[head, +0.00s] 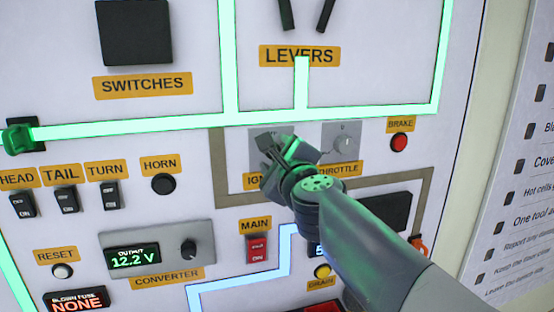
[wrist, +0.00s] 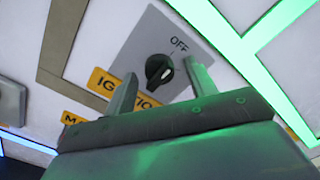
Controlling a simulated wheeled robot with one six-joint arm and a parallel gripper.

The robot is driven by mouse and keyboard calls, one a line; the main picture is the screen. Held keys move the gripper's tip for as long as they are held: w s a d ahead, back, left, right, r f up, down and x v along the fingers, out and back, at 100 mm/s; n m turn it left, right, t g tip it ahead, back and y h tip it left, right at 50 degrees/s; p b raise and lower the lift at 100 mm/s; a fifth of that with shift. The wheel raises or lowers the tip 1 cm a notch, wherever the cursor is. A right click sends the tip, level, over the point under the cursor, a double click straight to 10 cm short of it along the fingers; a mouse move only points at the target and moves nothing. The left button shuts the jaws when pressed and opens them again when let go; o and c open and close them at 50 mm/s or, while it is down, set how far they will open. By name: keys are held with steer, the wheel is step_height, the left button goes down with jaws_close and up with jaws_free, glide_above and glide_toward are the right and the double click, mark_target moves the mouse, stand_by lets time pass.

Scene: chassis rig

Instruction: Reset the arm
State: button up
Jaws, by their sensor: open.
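My gripper (head: 276,150) is in front of the ignition plate in the head view and covers most of it. In the wrist view my gripper (wrist: 160,85) is open, with one finger on each side of the black ignition knob (wrist: 159,70). The fingers look apart from the knob. The knob sits on a grey plate (wrist: 150,40) with the word OFF above it, and its yellow ignition label (wrist: 103,82) is partly hidden by a finger. My arm reaches in from the lower right of the head view.
The throttle plate (head: 343,138) and red brake button (head: 399,142) are just right of my gripper. The red main switch (head: 257,249) and converter (head: 157,255) are below left. A glowing green line (head: 180,129) crosses above. A printed list (head: 520,180) hangs at the right.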

steer(key=shift+s+d+m+p, duration=0.1)
steer(key=shift+s+d+m, duration=0.15)
steer(key=shift+s+m, duration=0.65)
steer(key=shift+s+d+m+p, duration=0.15)
steer(key=shift+s+d+m, duration=0.1)
steer(key=shift+s+m, duration=0.6)
steer(key=shift+s+d+m+p, duration=0.1)
steer(key=shift+s+d+m, duration=0.15)
steer(key=shift+s+m, duration=0.65)
steer(key=shift+s, duration=0.2)
